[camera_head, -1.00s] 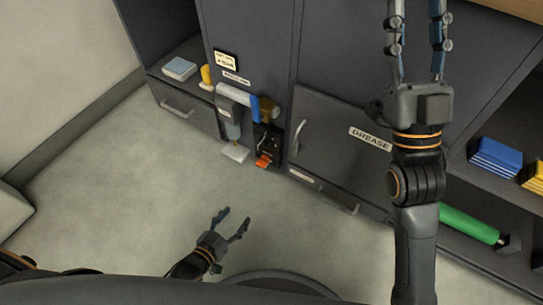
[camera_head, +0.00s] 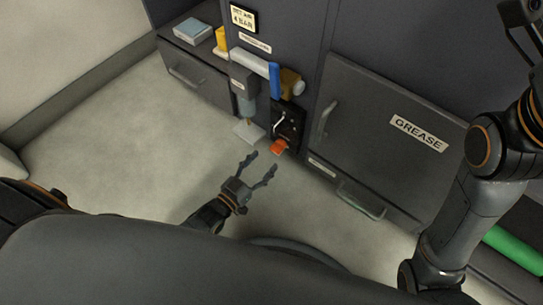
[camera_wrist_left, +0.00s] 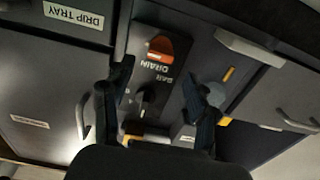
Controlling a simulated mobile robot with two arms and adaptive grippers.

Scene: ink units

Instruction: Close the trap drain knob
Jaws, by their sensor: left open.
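The orange drain knob (camera_head: 279,147) sits at the bottom of a small black panel (camera_head: 288,123) on the dark cabinet. In the left wrist view the knob (camera_wrist_left: 161,46) shows above the white word DRAIN, beyond and between my fingertips. My left gripper (camera_head: 263,163) is open and empty, just below and left of the knob in the head view, apart from it. Its open fingers (camera_wrist_left: 156,75) also show in the left wrist view. My right gripper (camera_head: 521,16) is at the top right edge, partly cut off, far from the knob.
A grey dispenser (camera_head: 245,92) with a small tray (camera_head: 248,131) stands left of the panel. A blue lever (camera_head: 275,80) and a brass fitting (camera_head: 291,82) are above it. The GREASE door (camera_head: 385,135) is to the right. The floor (camera_head: 130,125) at left is clear.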

